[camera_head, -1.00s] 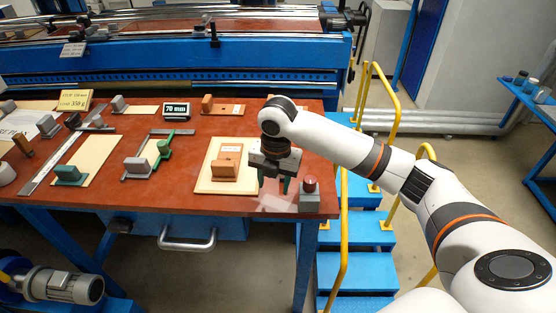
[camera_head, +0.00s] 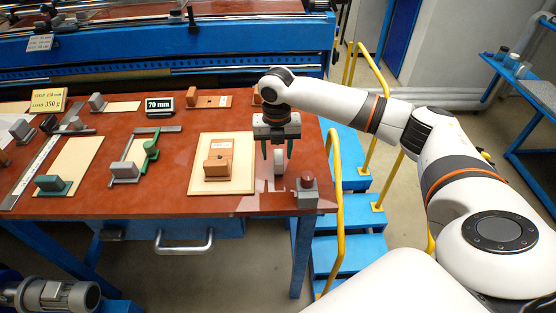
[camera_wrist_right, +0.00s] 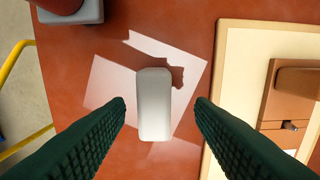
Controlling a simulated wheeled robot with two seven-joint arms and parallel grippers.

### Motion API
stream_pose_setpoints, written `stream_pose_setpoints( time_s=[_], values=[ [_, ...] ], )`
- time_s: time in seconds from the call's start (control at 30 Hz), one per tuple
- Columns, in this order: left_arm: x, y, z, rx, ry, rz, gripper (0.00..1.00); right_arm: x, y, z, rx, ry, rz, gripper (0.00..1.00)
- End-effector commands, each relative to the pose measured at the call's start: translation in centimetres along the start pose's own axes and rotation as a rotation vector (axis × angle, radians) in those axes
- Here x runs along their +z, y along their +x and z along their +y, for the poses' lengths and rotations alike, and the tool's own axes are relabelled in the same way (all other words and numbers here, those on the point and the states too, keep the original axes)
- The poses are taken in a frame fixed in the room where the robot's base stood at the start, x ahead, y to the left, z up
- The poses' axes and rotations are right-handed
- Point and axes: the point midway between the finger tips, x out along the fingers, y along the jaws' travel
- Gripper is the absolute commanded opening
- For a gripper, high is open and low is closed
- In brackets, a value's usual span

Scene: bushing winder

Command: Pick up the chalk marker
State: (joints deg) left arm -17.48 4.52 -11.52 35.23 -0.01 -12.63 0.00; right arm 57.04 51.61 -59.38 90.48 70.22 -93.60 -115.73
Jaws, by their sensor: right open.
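The chalk marker appears to be the white, round-edged block (camera_wrist_right: 154,105) on the red tabletop in the right wrist view. In the head view its pale body (camera_head: 278,164) shows between the fingers of my right gripper (camera_head: 277,153). The gripper is open, with one dark green finger on each side of the block. In the wrist view gaps show between the fingertips (camera_wrist_right: 161,102) and the block, and nothing is gripped. My left gripper is not in view.
A grey block with a red top (camera_head: 307,191) stands close by at the table's right corner. A cream board (camera_head: 235,184) with a brown block (camera_head: 217,167) lies to the left. Yellow handrails (camera_head: 336,190) and blue steps rise beyond the table's right edge.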

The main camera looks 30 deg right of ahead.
Motion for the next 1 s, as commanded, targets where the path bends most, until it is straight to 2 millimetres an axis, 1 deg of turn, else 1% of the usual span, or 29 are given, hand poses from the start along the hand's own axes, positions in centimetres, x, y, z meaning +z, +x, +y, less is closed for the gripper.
stream_pose_setpoints(
  time_s=[0.03,0.1,0.2,0.3,0.53,0.57,0.6,0.83,0.87,1.0],
  values=[
    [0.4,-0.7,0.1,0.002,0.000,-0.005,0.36,0.1,0.5,0.2,0.004,0.001,-0.004,0.49],
    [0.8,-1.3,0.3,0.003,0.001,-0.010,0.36,0.1,1.6,0.4,0.004,0.002,-0.005,0.49],
    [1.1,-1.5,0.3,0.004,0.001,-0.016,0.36,0.1,3.1,0.3,0.002,0.001,-0.002,0.49],
    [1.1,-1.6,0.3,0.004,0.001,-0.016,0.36,0.1,4.0,0.4,0.002,0.001,-0.002,0.49],
    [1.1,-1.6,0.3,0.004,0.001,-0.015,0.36,0.1,4.2,0.4,0.000,0.001,0.000,0.49],
    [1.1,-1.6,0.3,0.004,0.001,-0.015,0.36,0.1,4.2,0.4,0.000,0.000,0.000,0.47],
    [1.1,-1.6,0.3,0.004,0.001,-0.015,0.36,0.1,4.2,0.3,0.000,0.001,0.000,0.41],
    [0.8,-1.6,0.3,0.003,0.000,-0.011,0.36,0.1,4.2,0.3,0.001,0.001,0.000,0.03],
    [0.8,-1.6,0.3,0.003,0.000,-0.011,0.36,0.1,4.2,0.3,0.001,0.001,0.000,0.01],
    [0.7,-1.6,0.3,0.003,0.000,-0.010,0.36,0.1,4.2,0.3,0.000,0.001,0.000,0.01]
  ],
)
